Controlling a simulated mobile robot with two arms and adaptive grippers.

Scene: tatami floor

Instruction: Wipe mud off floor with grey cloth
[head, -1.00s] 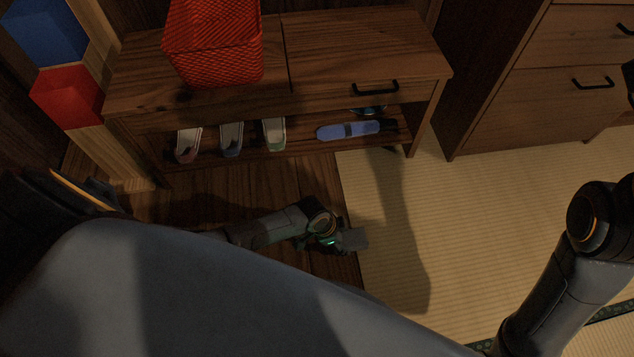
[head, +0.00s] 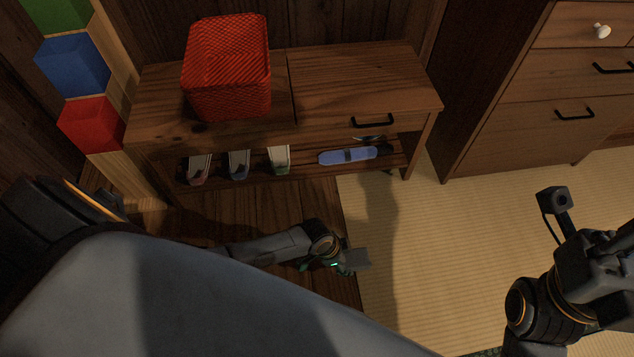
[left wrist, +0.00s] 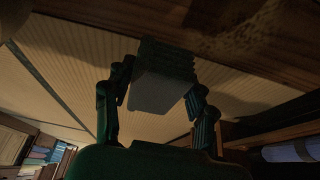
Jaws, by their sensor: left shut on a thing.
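My left gripper (head: 343,262) is low over the floor, near the edge between dark wood boards and tatami. It is shut on the grey cloth (head: 357,261). In the left wrist view the cloth (left wrist: 158,90) hangs between the two fingers as a folded grey piece. I cannot tell whether it touches the floor. Dark blotches (left wrist: 232,18) show on the brown surface at the top of the left wrist view; I cannot tell whether they are mud or wood grain. My right arm is at the lower right of the head view; its fingers are not seen.
A low wooden bench (head: 355,85) bears a red basket (head: 228,70); slippers (head: 347,155) lie on its lower shelf. A drawer cabinet (head: 530,120) stands at right. Coloured blocks (head: 92,124) are at left. The tatami (head: 445,250) in the middle is clear.

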